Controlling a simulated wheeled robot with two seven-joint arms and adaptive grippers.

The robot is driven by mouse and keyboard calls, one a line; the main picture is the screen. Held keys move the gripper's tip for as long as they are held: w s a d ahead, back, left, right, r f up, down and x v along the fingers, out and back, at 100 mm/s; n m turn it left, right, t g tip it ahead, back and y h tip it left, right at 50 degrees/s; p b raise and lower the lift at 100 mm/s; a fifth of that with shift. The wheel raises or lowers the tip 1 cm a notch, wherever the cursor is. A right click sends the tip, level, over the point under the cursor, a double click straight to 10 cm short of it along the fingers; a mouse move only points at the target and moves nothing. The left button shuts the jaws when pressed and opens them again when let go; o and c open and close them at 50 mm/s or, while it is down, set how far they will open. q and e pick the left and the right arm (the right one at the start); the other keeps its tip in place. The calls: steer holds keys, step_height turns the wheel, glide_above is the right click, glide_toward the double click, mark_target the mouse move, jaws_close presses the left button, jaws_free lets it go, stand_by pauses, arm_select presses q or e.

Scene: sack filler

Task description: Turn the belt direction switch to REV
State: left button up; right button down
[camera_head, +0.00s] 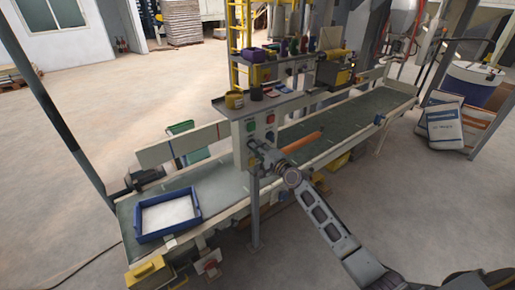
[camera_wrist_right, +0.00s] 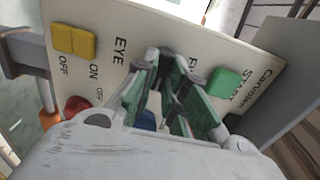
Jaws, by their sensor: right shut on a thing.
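The control panel (camera_head: 244,137) is a pale box standing at the belt's near side in the head view. In the right wrist view its face (camera_wrist_right: 205,37) fills the upper part, tilted. My right gripper (camera_head: 262,157) is at the panel's lower front. In the right wrist view its green-padded fingers (camera_wrist_right: 168,88) are closed in at the panel, beside a label starting with "F". The belt direction switch is hidden between the fingers, so its position cannot be told. A small blue patch (camera_wrist_right: 146,120) shows behind the fingers. My left gripper is out of view.
A green START button (camera_wrist_right: 223,82), a yellow EYE switch (camera_wrist_right: 74,40) and a red button (camera_wrist_right: 76,104) sit close around the fingers. A blue tray (camera_head: 140,237) lies on the belt (camera_head: 345,115). An orange bar (camera_head: 301,142) is right of the panel.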

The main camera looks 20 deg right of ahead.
stand_by(0.4)
steer(key=c, duration=1.5)
jaws_free()
steer(key=shift+o, duration=0.2)
steer(key=shift+s+d, duration=0.1)
steer(key=shift+s, duration=0.05)
steer(key=v, duration=1.1)
steer(key=shift+s, duration=0.3)
